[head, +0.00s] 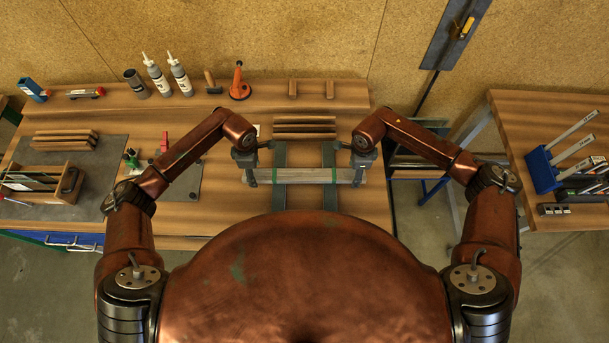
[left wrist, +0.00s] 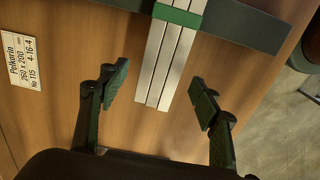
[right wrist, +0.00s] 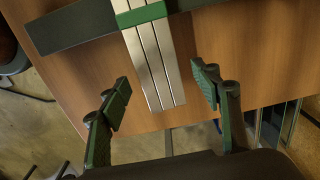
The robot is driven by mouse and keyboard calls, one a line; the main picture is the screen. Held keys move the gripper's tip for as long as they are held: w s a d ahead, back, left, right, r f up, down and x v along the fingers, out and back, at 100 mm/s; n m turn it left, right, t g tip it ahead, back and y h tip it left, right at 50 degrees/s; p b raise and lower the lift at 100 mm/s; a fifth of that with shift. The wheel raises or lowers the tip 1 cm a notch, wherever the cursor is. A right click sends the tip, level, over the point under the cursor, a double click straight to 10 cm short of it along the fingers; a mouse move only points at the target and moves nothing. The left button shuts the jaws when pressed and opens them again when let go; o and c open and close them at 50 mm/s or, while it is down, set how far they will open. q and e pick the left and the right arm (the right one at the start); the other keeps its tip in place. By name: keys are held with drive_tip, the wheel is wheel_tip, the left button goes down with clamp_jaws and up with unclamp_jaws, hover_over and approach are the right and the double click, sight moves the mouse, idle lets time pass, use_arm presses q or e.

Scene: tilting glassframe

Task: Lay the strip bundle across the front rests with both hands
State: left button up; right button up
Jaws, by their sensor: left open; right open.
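The strip bundle (head: 306,176) is several pale strips side by side, with green bands. It lies left to right across two dark flat rests, the left one (head: 279,196) and the right one (head: 330,196). My left gripper (head: 254,165) is open at the bundle's left end. In the left wrist view the bundle (left wrist: 165,60) ends between the spread fingers, with gaps on both sides. My right gripper (head: 360,164) is open at the right end. In the right wrist view the bundle (right wrist: 153,65) likewise ends between the fingers, apparently untouched.
Wooden strips (head: 305,127) lie just behind the bundle. Bottles (head: 168,74) and a red-orange tool (head: 239,84) stand at the back. A dark mat with a wooden box (head: 72,184) is at the left. A paper label (left wrist: 24,60) lies near my left gripper. The table's right edge is near my right gripper.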

use_arm(q)
drive_tip(key=shift+f, duration=0.4)
use_arm(e)
drive_tip(key=shift+f, duration=0.35)
use_arm(q)
drive_tip(key=shift+w+f, duration=0.15)
drive_tip(key=shift+f, duration=0.2)
use_arm(e)
drive_tip(key=shift+w+f, duration=0.1)
drive_tip(key=shift+f, duration=0.25)
use_arm(q)
drive_tip(key=shift+c, duration=0.4)
use_arm(e)
drive_tip(key=shift+c, duration=0.4)
use_arm(q)
drive_tip(key=shift+c, duration=0.7)
use_arm(e)
drive_tip(key=shift+c, duration=0.7)
use_arm(q)
clamp_jaws()
use_arm(e)
clamp_jaws()
use_arm(q)
drive_tip(key=shift+r, duration=0.1)
use_arm(e)
drive_tip(key=shift+r, duration=0.1)
